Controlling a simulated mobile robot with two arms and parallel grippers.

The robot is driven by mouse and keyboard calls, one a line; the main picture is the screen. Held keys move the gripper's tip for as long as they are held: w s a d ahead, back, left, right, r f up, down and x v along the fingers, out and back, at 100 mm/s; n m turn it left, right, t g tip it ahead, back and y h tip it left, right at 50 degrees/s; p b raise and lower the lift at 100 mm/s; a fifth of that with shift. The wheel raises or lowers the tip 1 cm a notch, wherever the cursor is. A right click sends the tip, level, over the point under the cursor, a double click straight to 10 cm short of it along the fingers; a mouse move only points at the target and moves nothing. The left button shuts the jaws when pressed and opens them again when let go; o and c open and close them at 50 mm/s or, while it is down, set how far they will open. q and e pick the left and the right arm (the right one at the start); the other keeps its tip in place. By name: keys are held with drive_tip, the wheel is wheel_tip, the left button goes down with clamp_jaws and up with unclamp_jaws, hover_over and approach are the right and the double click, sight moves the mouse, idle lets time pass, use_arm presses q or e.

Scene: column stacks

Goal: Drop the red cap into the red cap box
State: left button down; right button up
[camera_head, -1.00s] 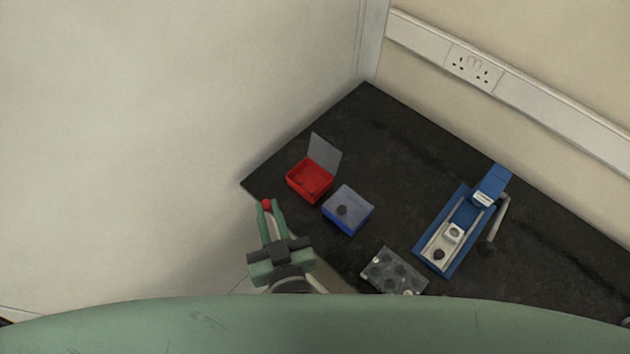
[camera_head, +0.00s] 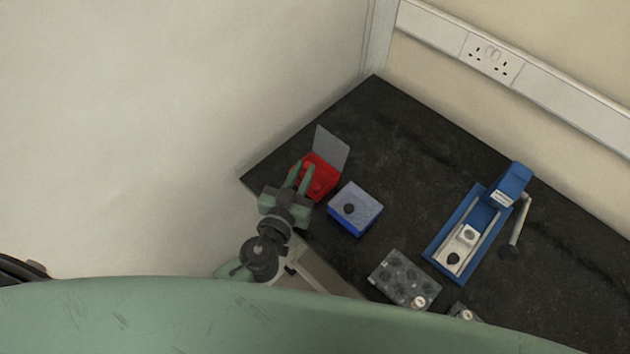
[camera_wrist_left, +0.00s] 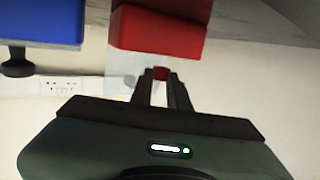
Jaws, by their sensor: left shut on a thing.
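The red cap (camera_wrist_left: 161,73) shows between my left fingertips in the wrist view. My left gripper (camera_head: 304,168) is shut on it. In the head view the fingers overlap the red cap box (camera_head: 322,187), and the cap cannot be told apart from the red behind it. The box stands open near the table's left corner, its grey see-through lid (camera_head: 332,149) raised at the back. In the wrist view the red box (camera_wrist_left: 158,32) shows just beyond the fingertips; the height between cap and box is unclear. My right gripper is not in view.
A blue box (camera_head: 350,222) with a closed lid and dark knob stands right of the red box. A grey tray (camera_head: 388,275) with round wells lies nearer me. A blue press (camera_head: 470,235) with a lever stands at the right. The black table (camera_head: 400,140) is clear behind the boxes.

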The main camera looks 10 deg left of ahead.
use_arm(q)
drive_tip(key=shift+f+b, duration=0.3)
drive_tip(key=shift+f, duration=0.55)
drive_tip(key=c, duration=1.3)
unclamp_jaws()
drive_tip(key=b+v, duration=0.3)
drive_tip(key=v, duration=0.4)
drive_tip(key=shift+f, duration=0.2)
drive_tip(key=shift+s+a+r, duration=0.1)
drive_tip(key=shift+s+r, duration=0.15)
drive_tip(key=shift+s, duration=0.2)
